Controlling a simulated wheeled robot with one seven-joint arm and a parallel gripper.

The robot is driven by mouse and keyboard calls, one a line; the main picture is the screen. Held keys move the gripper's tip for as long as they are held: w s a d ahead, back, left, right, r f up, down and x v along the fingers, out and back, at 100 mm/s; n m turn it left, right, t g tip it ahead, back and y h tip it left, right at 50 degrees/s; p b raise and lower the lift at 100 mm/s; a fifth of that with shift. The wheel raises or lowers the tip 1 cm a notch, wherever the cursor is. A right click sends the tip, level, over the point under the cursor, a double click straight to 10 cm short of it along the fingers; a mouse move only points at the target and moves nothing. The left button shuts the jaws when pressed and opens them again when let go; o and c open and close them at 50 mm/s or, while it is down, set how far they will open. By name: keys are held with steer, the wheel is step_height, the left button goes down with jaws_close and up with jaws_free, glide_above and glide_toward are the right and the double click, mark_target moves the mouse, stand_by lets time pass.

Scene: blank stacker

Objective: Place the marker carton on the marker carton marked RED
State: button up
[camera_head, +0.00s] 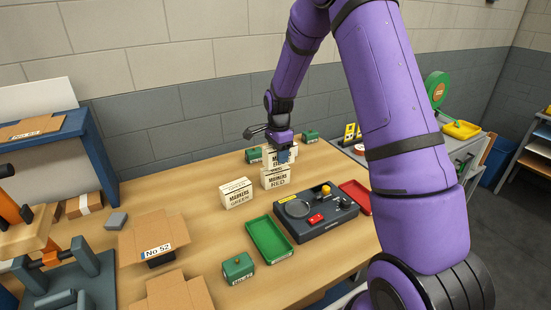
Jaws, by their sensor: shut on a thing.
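My gripper (283,150) is over the back middle of the wooden table, shut on a pale marker carton (269,158) that it partly hides. The lettering on this held carton is only partly readable. The marker carton marked RED (275,179) stands on the table just below the held carton. The two overlap in the picture, and I cannot tell whether they touch. Another marker carton, marked GREEN (236,194), stands to the left and nearer to me.
A green tray (270,240), a dark tool panel (316,213) and a red tray (355,196) lie nearer. Small green boxes stand behind (253,155) and in front (238,268). Open cardboard boxes (153,236) are at the left. Bare wood lies left of the GREEN carton.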

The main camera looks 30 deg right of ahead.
mark_target(275, 158)
steer(key=w, duration=0.3)
steer(key=shift+d+f, duration=0.15)
steer(key=shift+d, duration=0.1)
steer(key=shift+w+f, duration=0.1)
steer(key=shift+f, duration=1.65)
steer(key=shift+f, duration=0.15)
steer(key=o, duration=1)
